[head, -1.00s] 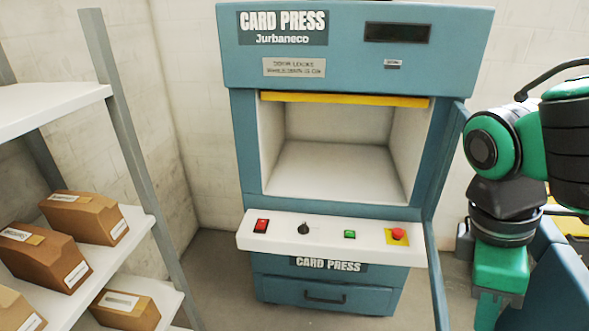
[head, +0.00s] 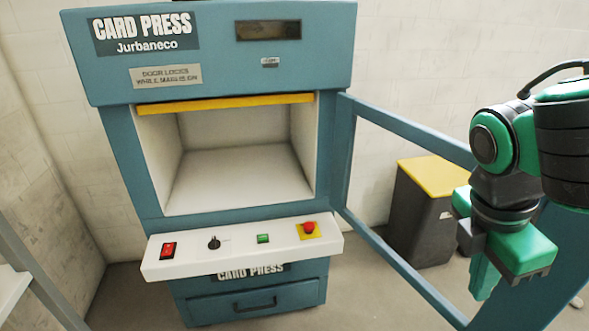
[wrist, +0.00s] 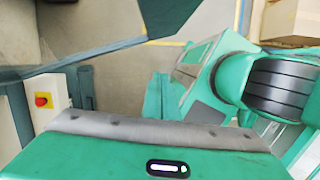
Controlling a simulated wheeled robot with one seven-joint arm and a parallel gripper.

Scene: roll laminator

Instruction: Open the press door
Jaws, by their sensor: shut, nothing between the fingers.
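The blue card press (head: 210,65) stands left of centre in the head view. Its door (head: 400,126), an open blue frame, is swung out from the right side and stands well clear of the front. The white chamber (head: 240,180) behind it is fully exposed. My gripper (head: 484,283) is shut and empty, pointing down at the right, in front of the door frame in the picture. Whether it touches the door cannot be told.
A white control panel (head: 240,248) juts out below the chamber, with a red switch (head: 168,250), black knob, green button and red stop button (head: 309,227). A grey bin with a yellow lid (head: 435,172) stands behind the door. A shelf edge (head: 15,283) is at lower left.

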